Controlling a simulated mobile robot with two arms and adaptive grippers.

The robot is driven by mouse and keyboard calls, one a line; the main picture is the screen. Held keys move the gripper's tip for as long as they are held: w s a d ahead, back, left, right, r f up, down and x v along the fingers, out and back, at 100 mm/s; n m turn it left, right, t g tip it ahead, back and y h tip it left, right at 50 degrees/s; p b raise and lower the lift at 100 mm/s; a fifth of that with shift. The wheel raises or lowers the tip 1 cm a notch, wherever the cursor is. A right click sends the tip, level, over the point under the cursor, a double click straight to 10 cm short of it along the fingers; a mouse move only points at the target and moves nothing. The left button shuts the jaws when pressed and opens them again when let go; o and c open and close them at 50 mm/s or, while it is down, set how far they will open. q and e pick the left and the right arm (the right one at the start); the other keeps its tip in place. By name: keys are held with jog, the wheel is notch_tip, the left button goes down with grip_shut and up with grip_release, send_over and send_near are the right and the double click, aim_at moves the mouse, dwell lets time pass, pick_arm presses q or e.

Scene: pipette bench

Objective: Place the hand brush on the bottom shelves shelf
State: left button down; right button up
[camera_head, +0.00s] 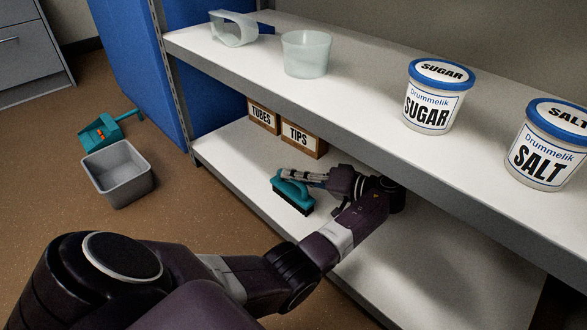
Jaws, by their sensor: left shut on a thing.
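The hand brush (292,193) has a teal body and dark bristles. It is at the bottom shelf (232,160), near the front edge and in front of the box marked TIPS. My left gripper (290,177) is shut on the brush from the right, with my left arm reaching in under the upper shelf. The bristles face down; I cannot tell whether they touch the shelf surface. My right gripper is not in view.
Boxes marked TUBES (264,116) and TIPS (302,139) stand behind the brush. The upper shelf (365,105) overhangs my arm and holds a clear beaker (306,55), a scoop-like container (233,29), and SUGAR (433,98) and SALT (546,148) tubs. A grey bin (118,173) and teal dustpan (103,130) are on the floor.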

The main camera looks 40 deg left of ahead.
pick_arm(q)
jog(key=shift+r, duration=0.1)
jog(key=c, duration=1.9)
grip_release()
jog(key=shift+c, duration=0.2)
jog(key=p+v, duration=0.3)
jog(key=v, duration=0.9)
jog(key=shift+s, duration=0.1)
